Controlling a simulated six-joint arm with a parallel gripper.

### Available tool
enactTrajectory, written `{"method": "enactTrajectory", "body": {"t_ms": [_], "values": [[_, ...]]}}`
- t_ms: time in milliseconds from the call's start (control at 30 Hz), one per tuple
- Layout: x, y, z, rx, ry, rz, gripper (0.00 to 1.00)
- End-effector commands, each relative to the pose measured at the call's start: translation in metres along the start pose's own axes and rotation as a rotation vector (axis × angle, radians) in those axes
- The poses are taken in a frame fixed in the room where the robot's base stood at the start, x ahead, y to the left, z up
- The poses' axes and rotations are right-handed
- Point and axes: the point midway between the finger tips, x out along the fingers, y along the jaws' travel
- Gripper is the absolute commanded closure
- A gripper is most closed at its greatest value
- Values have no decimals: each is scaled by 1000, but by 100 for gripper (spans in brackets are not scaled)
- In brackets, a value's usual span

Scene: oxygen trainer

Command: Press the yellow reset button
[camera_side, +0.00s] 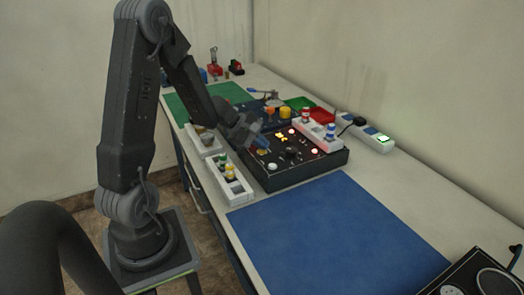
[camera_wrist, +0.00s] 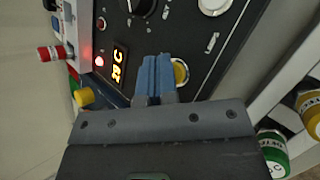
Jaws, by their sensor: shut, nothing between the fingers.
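The yellow button (camera_wrist: 181,72) is a round knob on the black panel (camera_wrist: 212,48), partly hidden behind my gripper's fingers in the wrist view. My gripper (camera_wrist: 156,66) has blue fingertips, shut together and empty, just left of the button in the wrist view. I cannot tell whether they touch it. In the side view my gripper (camera_side: 252,137) is over the left edge of the black panel box (camera_side: 305,172), and the button cannot be clearly made out there.
The panel has a glowing yellow display (camera_wrist: 117,66), a red light (camera_wrist: 99,61) and knobs (camera_wrist: 144,4). White racks with colored bottles (camera_side: 228,172) stand left of the box. A blue mat (camera_side: 335,235) lies clear in front.

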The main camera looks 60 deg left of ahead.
Motion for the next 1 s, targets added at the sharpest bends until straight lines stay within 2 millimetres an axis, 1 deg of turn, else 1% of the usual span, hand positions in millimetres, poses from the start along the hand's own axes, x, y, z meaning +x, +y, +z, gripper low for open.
{"method": "enactTrajectory", "body": {"t_ms": [667, 1000], "values": [[3, -2, -2, -1, 0, -1, 100], [-7, 5, 5, 1, 1, 1, 100]]}}
